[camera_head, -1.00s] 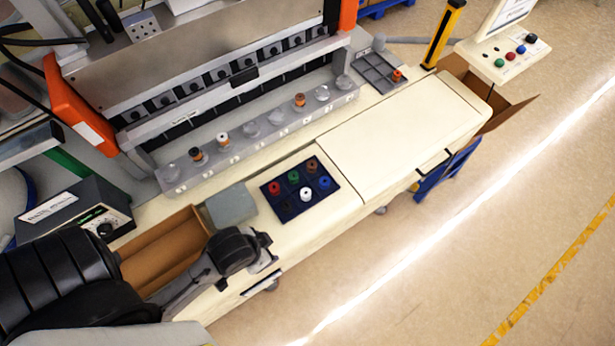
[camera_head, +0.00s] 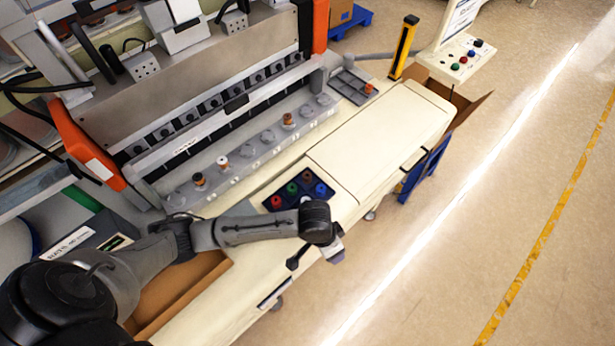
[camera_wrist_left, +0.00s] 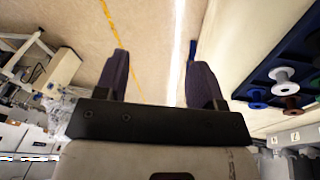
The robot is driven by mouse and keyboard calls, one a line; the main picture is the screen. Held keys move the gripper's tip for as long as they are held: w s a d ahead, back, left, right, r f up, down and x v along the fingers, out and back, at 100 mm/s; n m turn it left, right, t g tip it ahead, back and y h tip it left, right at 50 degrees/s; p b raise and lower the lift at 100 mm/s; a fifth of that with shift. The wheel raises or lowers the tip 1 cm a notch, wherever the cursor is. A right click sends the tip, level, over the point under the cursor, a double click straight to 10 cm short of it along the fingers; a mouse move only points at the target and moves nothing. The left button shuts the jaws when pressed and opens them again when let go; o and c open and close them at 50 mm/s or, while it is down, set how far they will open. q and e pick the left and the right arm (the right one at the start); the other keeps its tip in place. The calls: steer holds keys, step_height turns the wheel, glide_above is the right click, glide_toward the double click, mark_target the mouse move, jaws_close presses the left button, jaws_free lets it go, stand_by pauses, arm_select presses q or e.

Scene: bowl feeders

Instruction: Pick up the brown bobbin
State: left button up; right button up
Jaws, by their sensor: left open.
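The brown bobbin (camera_head: 307,175) sits in the back corner of the dark blue tray (camera_head: 268,195) on the cream worktop, beside a green and a blue bobbin. It also shows at the right edge of the left wrist view (camera_wrist_left: 291,105), next to the blue one. My left gripper (camera_head: 336,255) is in front of the tray, out past the worktop's front edge. In the left wrist view its two fingers (camera_wrist_left: 160,80) are apart with only floor between them. My left forearm hides the tray's front part in the head view. My right gripper is not in view.
The tray also holds red (camera_head: 276,202), green (camera_head: 292,188), blue (camera_head: 320,189) and white (camera_wrist_left: 282,80) bobbins. Behind it runs a grey rail (camera_head: 240,158) with several bobbins. An open cardboard box (camera_head: 190,290) lies left. The cream lid (camera_head: 380,135) to the right is clear.

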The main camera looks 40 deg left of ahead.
arm_select(q)
steer(key=w+a+r+n+g+y, duration=0.1)
steer(key=w+a+r+n+y, duration=0.15)
steer(key=w+a, duration=0.6)
step_height(320, 180, up, 6)
steer(key=n, duration=0.5)
glide_above(307, 175)
step_height(307, 175, down, 13)
steer(key=shift+f+p, duration=0.2)
steer(key=shift+p, duration=0.45)
steer(key=c, duration=1)
